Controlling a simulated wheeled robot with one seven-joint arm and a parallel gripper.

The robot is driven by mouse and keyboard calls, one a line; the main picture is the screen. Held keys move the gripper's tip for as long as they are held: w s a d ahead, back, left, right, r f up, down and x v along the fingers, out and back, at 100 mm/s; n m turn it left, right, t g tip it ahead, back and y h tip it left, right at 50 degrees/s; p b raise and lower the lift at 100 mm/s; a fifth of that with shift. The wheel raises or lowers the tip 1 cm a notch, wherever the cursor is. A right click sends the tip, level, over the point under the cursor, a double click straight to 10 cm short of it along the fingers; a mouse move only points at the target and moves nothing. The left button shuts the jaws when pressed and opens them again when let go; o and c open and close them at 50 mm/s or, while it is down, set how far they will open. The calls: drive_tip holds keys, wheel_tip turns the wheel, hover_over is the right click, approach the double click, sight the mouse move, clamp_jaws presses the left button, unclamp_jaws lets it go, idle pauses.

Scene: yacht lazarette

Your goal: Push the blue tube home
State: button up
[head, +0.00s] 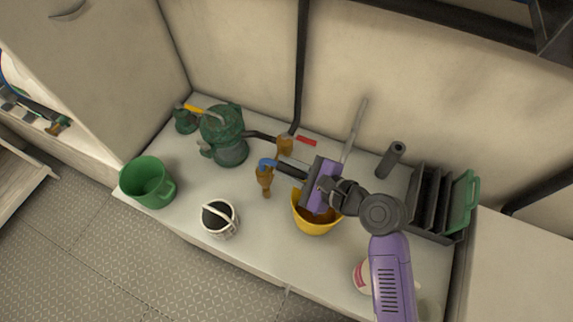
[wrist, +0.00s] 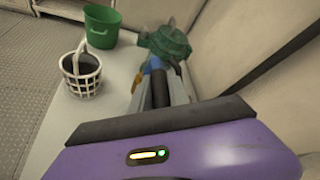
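The blue tube (head: 267,163) is a short bright blue piece at the top of a brass fitting (head: 264,179) standing on the white bench. It also shows in the wrist view (wrist: 155,63), just beyond my fingertips. My gripper (head: 281,168) reaches in from the right with its dark fingers together, close to the blue tube. In the wrist view the fingertips (wrist: 160,86) overlap the tube's near side. I cannot tell whether they touch it. How deep the tube sits in the fitting is hidden.
A yellow bucket (head: 316,223) stands below my gripper. A green pump (head: 225,137), a second brass fitting (head: 285,145) with a red handle, a white basket (head: 220,219) and a green bucket (head: 147,182) stand around. A dark rack (head: 431,203) is at right. The bench front is partly clear.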

drive_tip(key=o, duration=0.5)
drive_tip(key=shift+o, duration=0.2)
drive_tip(key=shift+b+v, duration=0.3)
drive_tip(key=shift+v, duration=3.6)
